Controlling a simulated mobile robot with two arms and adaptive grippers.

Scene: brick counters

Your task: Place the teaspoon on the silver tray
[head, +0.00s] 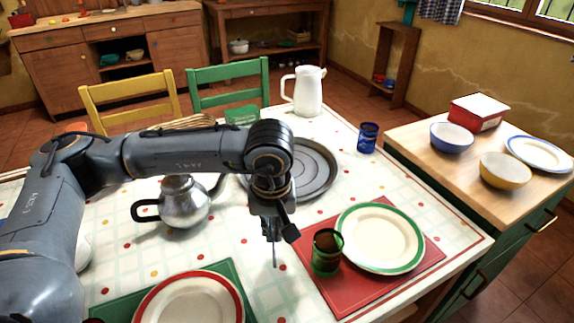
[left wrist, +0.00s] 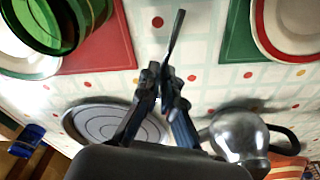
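My left gripper (head: 271,230) hangs fingers-down above the table, in front of the silver tray. It is shut on the teaspoon (head: 275,256), a thin dark shape pointing down from the fingertips. In the left wrist view the teaspoon (left wrist: 177,35) sticks out from between the fingertips (left wrist: 165,78). The round silver tray (head: 322,172) lies on the table behind the gripper, and my arm hides its left part. Its ringed surface also shows in the left wrist view (left wrist: 100,122), beyond the fingers, and looks empty where visible. My right gripper is not in view.
A silver teapot (head: 183,203) stands left of the gripper. A green glass (head: 327,250) and green-rimmed plate (head: 381,237) are on a red mat (head: 428,261) to the right. A white pitcher (head: 308,92) and blue glass (head: 368,137) stand behind. A red-rimmed plate (head: 192,301) is in front.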

